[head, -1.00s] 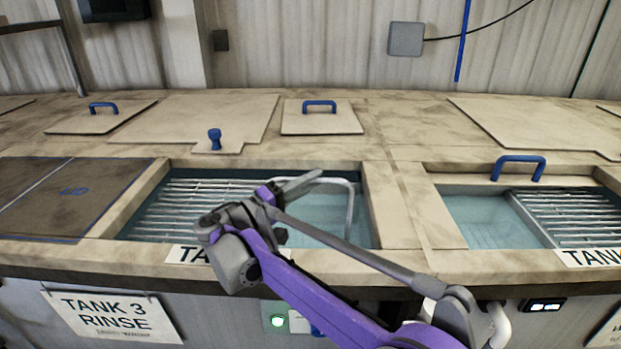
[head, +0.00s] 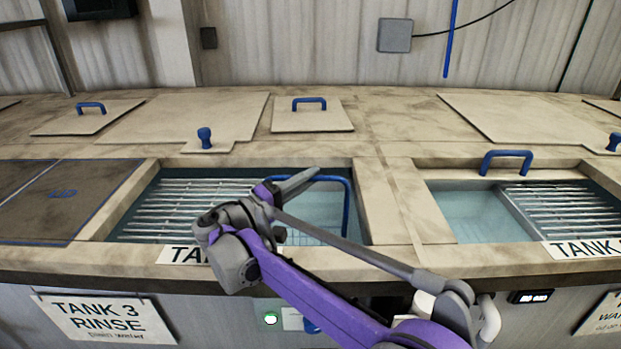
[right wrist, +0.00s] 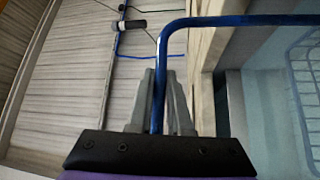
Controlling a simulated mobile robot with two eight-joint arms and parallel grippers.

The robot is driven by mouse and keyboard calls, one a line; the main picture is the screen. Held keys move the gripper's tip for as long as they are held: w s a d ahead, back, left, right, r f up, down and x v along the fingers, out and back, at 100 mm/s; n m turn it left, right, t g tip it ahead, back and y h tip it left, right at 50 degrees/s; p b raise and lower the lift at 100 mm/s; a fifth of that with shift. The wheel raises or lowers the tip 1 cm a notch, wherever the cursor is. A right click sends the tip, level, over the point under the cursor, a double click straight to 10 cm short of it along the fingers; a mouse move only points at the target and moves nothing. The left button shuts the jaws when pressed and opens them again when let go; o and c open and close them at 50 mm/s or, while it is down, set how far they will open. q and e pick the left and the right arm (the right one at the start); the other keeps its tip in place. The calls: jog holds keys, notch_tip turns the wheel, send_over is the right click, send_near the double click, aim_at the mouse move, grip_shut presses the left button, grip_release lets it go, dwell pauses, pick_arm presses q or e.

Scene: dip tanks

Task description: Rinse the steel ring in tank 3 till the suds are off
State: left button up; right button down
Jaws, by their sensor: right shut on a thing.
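My right gripper (head: 300,185) is over the open left-hand tank (head: 362,215), shut on a blue bail handle (head: 347,205). In the right wrist view its fingers (right wrist: 160,95) stand on both sides of the handle's upright bar (right wrist: 158,60). The handle rises above a wire mesh basket (right wrist: 308,95), which sits low in pale blue water. A sign reading TANK 3 RINSE (head: 103,318) hangs below and left of this tank. The edge label is partly hidden by my arm. I cannot make out the steel ring or any suds. My left gripper is not in view.
A slatted rack (head: 180,205) covers the tank's left part. A second open tank (head: 480,215) to the right has its own rack (head: 565,210) and a blue handle (head: 507,155). Lids with blue grips, including one lid (head: 312,117), lie behind. A dark cover (head: 60,200) is at left.

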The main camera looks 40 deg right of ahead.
jog(key=shift+w+a+p, duration=0.3)
jog(key=shift+w+a, duration=0.95)
jog(key=shift+a, duration=0.15)
jog(key=shift+s+d, duration=0.75)
jog(key=shift+d, duration=0.05)
jog(key=shift+s+d, duration=0.8)
jog(key=shift+d, duration=0.15)
jog(key=shift+w+a+p, duration=0.5)
jog(key=shift+w+a, duration=1.1)
jog(key=shift+a, duration=0.25)
jog(key=shift+s+d, duration=0.75)
jog(key=shift+d, duration=0.1)
jog(key=shift+r, duration=0.1)
